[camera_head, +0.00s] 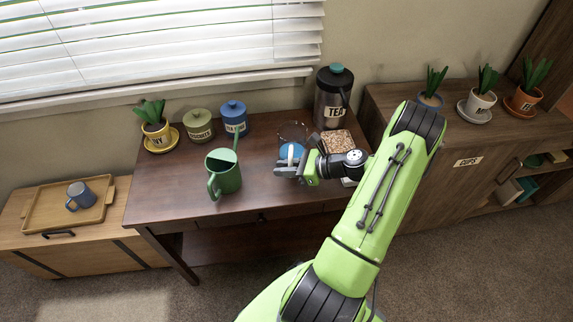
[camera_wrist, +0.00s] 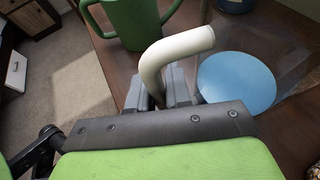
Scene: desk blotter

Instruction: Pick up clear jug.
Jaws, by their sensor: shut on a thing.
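The clear jug (camera_head: 292,130) stands near the middle of the dark wooden desk. Its see-through body is faint, and a round blue disc shows at it, in the wrist view too (camera_wrist: 237,84). I cannot tell whether the disc is part of the jug or lies under it. The jug's pale curved handle (camera_wrist: 172,52) rises between the fingers of my gripper (camera_wrist: 162,92). My gripper (camera_head: 287,172) is shut on this handle, at the jug's near side. I cannot tell whether the jug touches the desk.
A green watering can (camera_head: 224,172) stands close to the left of my gripper. A tray of brown bits (camera_head: 338,141) and a TEA dispenser (camera_head: 331,98) stand to the right and behind. Green (camera_head: 199,126) and blue (camera_head: 234,117) canisters stand back left. The desk's front left (camera_head: 165,195) is clear.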

